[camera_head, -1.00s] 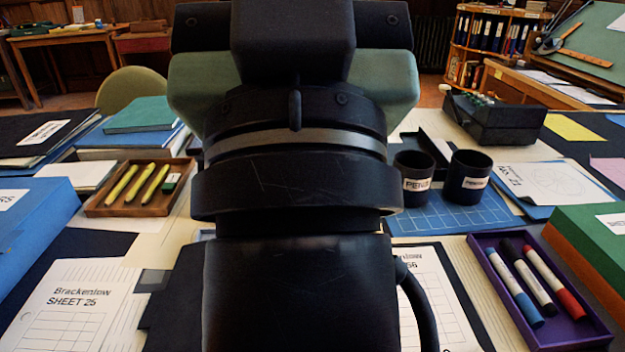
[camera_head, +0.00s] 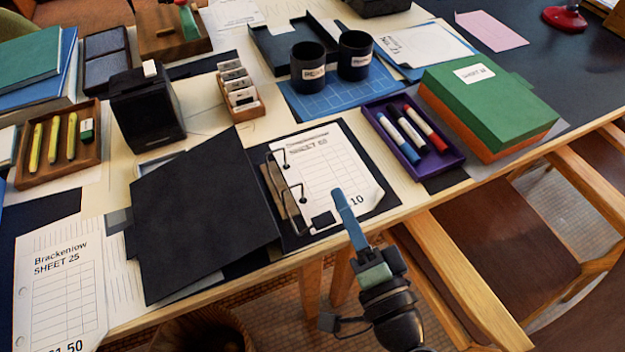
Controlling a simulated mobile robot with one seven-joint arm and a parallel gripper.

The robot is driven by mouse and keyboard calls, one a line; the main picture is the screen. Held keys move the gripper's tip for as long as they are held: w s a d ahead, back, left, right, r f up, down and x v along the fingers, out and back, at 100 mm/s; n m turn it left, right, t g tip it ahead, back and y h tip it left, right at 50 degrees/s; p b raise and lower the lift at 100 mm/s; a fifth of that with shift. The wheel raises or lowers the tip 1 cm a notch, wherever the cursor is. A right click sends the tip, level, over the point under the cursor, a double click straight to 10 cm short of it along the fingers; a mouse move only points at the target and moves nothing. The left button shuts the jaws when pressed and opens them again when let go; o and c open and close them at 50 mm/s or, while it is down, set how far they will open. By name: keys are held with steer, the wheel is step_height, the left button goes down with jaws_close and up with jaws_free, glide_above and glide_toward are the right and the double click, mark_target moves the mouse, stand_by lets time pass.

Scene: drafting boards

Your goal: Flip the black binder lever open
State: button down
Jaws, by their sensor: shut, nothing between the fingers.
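The black binder (camera_head: 381,202) lies open at the table's front edge, its cover (camera_head: 200,215) spread to the left. Two dark rings (camera_head: 302,196) rise through the left side of its printed sheet (camera_head: 335,170), beside a brownish mechanism plate (camera_head: 272,190). A small black piece (camera_head: 322,220) at the sheet's lower left may be the lever; its exact pose is hard to tell. My gripper (camera_head: 339,194) is shut and empty, its blue fingers pointing up the picture over the sheet's lower part, right of the small black piece. I cannot tell whether the fingertips touch the sheet.
A purple tray (camera_head: 450,163) of markers and a green box file (camera_head: 490,90) stand to the right. A black box (camera_head: 147,110) and a small wooden rack (camera_head: 258,108) stand behind the binder. A chair (camera_head: 480,245) stands at the table's front right.

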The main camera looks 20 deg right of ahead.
steer(key=s+m, duration=0.1)
steer(key=s+f+m+h, duration=0.1)
steer(key=s+f, duration=0.1)
steer(key=shift+s+d+f+m+p, duration=0.1)
steer(key=shift+s+d+m+p, duration=0.2)
steer(key=shift+s+d+m, duration=0.1)
steer(key=w, duration=0.3)
steer(key=w+p, duration=0.1)
steer(key=w, duration=0.2)
steer(key=w+d, duration=0.1)
steer(key=w, duration=0.3)
steer(key=shift+r+p, duration=0.25)
steer(key=shift+p, duration=0.1)
steer(key=a, duration=0.3)
steer(key=shift+s+f, duration=0.35)
steer(key=shift+f, duration=0.05)
steer(key=shift+a, duration=0.45)
